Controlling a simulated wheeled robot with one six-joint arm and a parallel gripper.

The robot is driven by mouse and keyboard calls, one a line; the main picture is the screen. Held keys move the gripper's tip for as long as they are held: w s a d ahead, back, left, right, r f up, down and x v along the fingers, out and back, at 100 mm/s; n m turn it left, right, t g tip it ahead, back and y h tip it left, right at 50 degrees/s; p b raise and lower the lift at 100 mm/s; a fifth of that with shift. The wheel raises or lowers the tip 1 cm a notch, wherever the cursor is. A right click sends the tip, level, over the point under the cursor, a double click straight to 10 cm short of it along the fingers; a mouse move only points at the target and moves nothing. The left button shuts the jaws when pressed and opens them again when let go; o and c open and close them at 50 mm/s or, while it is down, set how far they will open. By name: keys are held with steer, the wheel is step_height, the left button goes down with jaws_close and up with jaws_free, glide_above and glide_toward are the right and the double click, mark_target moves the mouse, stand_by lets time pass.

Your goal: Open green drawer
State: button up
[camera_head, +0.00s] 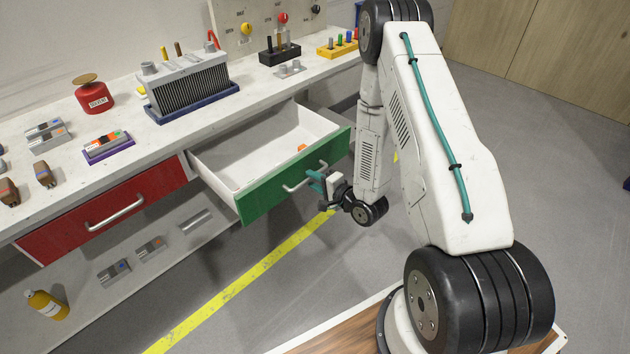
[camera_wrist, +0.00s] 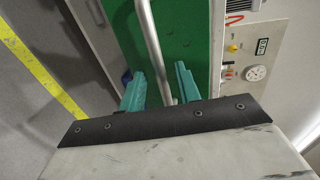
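The green drawer (camera_head: 270,193) is pulled well out of the bench, and its white inside shows with a small orange item in it. Its metal bar handle (camera_head: 297,186) is on the green front. My gripper (camera_head: 318,178) is at the right part of this handle. In the wrist view the handle (camera_wrist: 150,38) runs between the two teal fingers of my gripper (camera_wrist: 160,82), with a visible gap on each side. The fingers are open around the bar. The green front (camera_wrist: 184,30) lies behind them.
A closed red drawer (camera_head: 70,222) is to the left. The bench top (camera_head: 215,120) holds a red solvent can (camera_head: 93,95), a grey finned block (camera_head: 186,85) and small parts. The floor in front of the drawer is clear, with a yellow line (camera_head: 240,284).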

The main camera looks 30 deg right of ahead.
steer(key=v, duration=0.7)
steer(key=shift+s, duration=0.35)
steer(key=shift+d, duration=0.15)
